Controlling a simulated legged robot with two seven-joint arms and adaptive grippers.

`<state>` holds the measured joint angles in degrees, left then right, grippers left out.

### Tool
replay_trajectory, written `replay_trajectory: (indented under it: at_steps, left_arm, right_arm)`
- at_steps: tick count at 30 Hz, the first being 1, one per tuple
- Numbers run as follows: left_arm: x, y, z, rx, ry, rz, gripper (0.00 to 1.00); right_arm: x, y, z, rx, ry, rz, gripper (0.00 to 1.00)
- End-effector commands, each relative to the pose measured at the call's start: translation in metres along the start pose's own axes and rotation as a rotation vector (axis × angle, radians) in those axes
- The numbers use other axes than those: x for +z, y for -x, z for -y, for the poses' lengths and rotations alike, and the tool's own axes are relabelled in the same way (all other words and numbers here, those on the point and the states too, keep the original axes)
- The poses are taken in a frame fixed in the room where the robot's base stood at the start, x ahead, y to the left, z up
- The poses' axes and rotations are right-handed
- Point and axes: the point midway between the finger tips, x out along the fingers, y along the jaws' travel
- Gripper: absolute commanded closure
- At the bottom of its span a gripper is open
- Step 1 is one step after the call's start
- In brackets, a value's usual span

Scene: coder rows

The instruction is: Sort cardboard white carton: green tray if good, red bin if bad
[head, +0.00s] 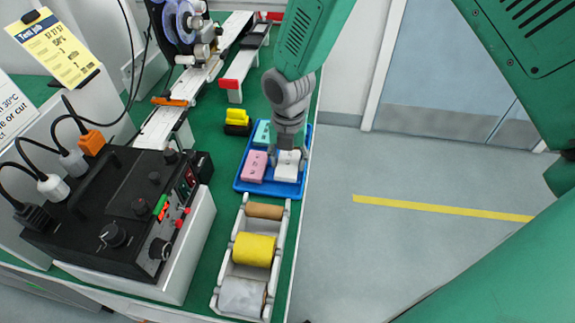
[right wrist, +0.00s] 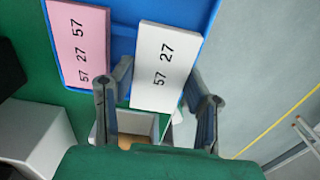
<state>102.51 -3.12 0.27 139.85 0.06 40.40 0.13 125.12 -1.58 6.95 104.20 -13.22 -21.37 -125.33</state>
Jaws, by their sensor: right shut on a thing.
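The white carton (head: 287,166) is at the right side of a blue tray (head: 240,185) on the green bench. In the right wrist view its top face (right wrist: 165,65) shows printed "57" and "27". My right gripper (head: 289,152) comes down from above and is shut on the white carton, one finger on each side; the fingers also show in the right wrist view (right wrist: 158,95). I cannot tell whether the carton is lifted off the tray. No green tray or red bin can be made out clearly. My left gripper is not in view.
A pink carton (head: 254,166) and a teal carton (head: 262,133) share the blue tray. A white holder with rolls (head: 255,249) stands in front. A black machine (head: 120,210) stands at left. A yellow test note (head: 57,50) hangs behind. The bench's right edge is close.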

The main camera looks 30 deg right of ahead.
Motion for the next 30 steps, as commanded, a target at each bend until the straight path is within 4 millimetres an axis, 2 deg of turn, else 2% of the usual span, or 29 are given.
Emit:
replay_trajectory:
  at_steps: [15, 26, 30]
  left_arm:
    - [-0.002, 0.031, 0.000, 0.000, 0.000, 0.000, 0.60]
    - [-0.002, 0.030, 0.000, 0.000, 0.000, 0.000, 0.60]
    - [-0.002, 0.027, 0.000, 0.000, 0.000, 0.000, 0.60]
  right_arm:
    - [0.000, 0.032, 0.000, 0.000, 0.000, 0.000, 0.72]
    - [0.000, 0.032, 0.000, 0.000, -0.012, 0.000, 0.72]
    - [-0.004, 0.036, 0.002, 0.001, -0.141, 0.000, 0.72]
